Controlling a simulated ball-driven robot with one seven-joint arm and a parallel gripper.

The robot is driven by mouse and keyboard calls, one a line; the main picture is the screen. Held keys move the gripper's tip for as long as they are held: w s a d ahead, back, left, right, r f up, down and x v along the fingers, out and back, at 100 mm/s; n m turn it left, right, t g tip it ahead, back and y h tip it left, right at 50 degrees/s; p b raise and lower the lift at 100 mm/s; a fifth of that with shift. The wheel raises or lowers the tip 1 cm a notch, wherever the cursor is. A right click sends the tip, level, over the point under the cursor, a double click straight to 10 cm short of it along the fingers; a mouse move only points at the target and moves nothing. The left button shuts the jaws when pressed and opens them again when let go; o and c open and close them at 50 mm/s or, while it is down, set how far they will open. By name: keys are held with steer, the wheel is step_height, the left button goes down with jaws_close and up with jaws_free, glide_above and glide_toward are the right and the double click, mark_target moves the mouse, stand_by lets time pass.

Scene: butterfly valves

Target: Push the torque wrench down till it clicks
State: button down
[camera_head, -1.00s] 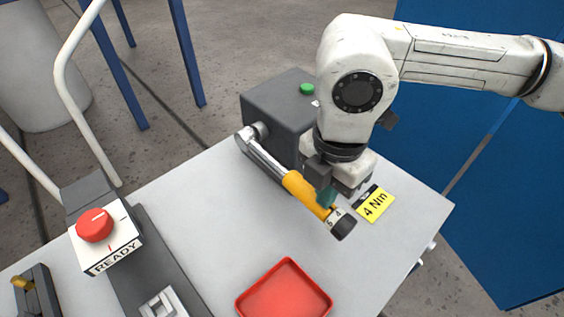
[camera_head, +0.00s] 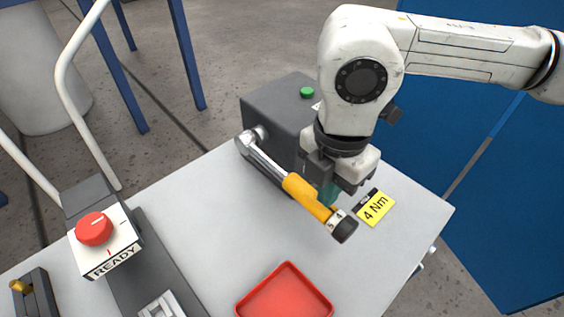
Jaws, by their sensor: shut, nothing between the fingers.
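The torque wrench (camera_head: 306,194) has a silver shaft, a yellow handle and a dark end with a white scale ring. Its head sits on the stub at the side of the dark grey box (camera_head: 278,112). The wrench slants from the box down to the right in the picture. My gripper (camera_head: 329,193), with teal fingertips, is shut and empty. It points down just behind the yellow handle, which partly hides the fingertips. I cannot tell whether they touch the handle.
A yellow "4 Nm" label (camera_head: 375,207) lies right of the wrench. A red tray (camera_head: 285,292) is at the table's front. A box marked READY with a red knob (camera_head: 95,229) stands at left. A green button (camera_head: 307,92) tops the grey box. The tabletop's middle is clear.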

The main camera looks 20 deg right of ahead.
step_height(320, 180, up, 6)
steer(key=p, duration=0.2)
steer(key=shift+r, duration=0.25)
stand_by(0.3)
stand_by(0.4)
